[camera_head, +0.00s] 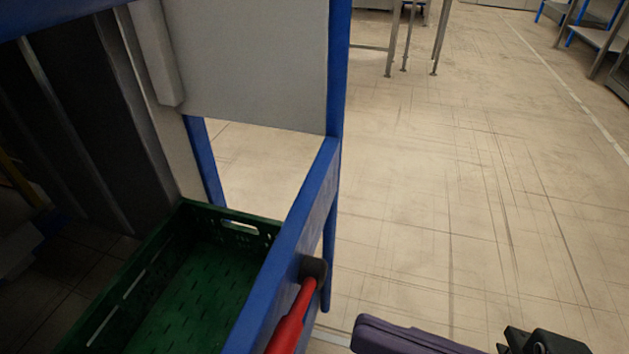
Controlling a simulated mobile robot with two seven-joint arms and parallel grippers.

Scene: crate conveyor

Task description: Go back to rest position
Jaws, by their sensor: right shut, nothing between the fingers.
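My right gripper (540,342) shows only in part at the bottom edge, right of centre, as a black piece beside a dark purple part of my arm. It is shut and empty, over the floor and to the right of the blue frame, apart from it. Its fingertips are not clearly seen. My left gripper is not in view. A green crate (131,275) with an empty visible floor sits at the lower left, inside the blue frame. Its near end is cut off by the picture edge.
The blue frame (338,70) with a grey panel (250,60) stands left of centre. A red bar (291,325) with a dark end lies against its lower rail. The tiled floor (450,190) to the right is clear. Metal tables (408,35) and shelves (600,38) stand far back.

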